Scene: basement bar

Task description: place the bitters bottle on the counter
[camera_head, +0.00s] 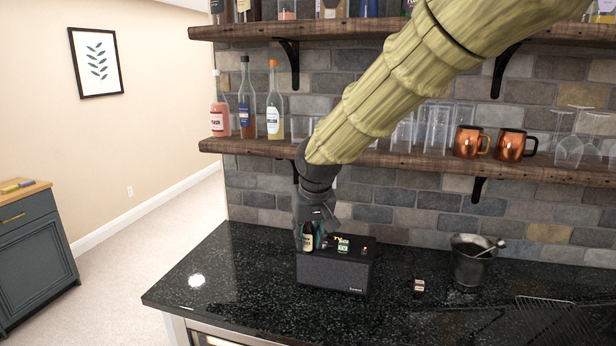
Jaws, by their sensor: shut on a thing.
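A small dark bottle with a pale label, the bitters bottle (308,238), is at the left end of the top of a black box (332,275). My gripper (309,228) comes down from above and is shut on the bottle. The fingers hide part of it. The bottle looks about upright; I cannot tell whether its base touches the box top or is just above it. The black speckled counter (215,284) lies under the box and extends left and right of it.
Small items (343,246) sit on the box top, right of the bottle. A small block (419,286), a metal bucket (468,266) and a wire rack (552,318) are to the right. A wooden shelf (400,162) with glasses and copper mugs (510,146) overhangs behind. The counter's left part is clear.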

